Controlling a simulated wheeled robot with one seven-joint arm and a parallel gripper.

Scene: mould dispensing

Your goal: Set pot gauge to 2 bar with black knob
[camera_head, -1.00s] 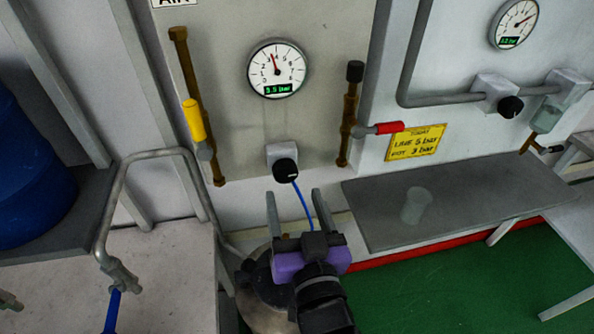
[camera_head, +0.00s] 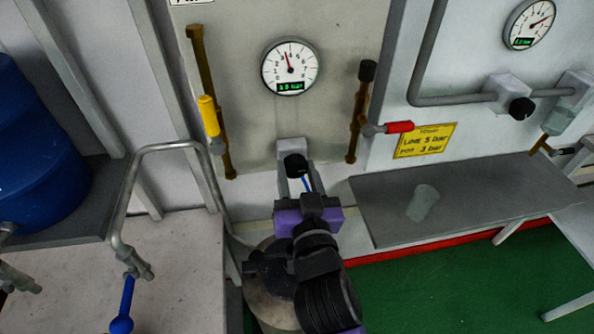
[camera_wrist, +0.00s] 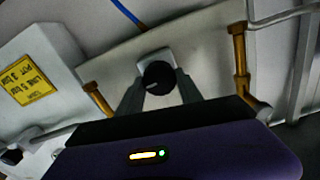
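A round white gauge (camera_head: 290,67) with a red needle hangs on the left panel. Its green display reads about 3.5 bar. The black knob (camera_head: 296,165) sits on a pale block below it. In the wrist view the knob (camera_wrist: 158,77) faces the camera, with a pale mark on its face. My gripper (camera_head: 300,178) is open, with one finger on each side of the knob. In the wrist view my gripper (camera_wrist: 157,88) straddles it; I cannot tell whether the fingers touch it.
A second gauge (camera_head: 530,24) and another black knob (camera_head: 521,108) are on the right. A yellow note (camera_head: 425,141) says line 5 bar, pot 3 bar. Yellow (camera_head: 208,116) and red (camera_head: 399,127) valve handles flank the panel. A grey shelf (camera_head: 470,200) holds a clear cup (camera_head: 422,203).

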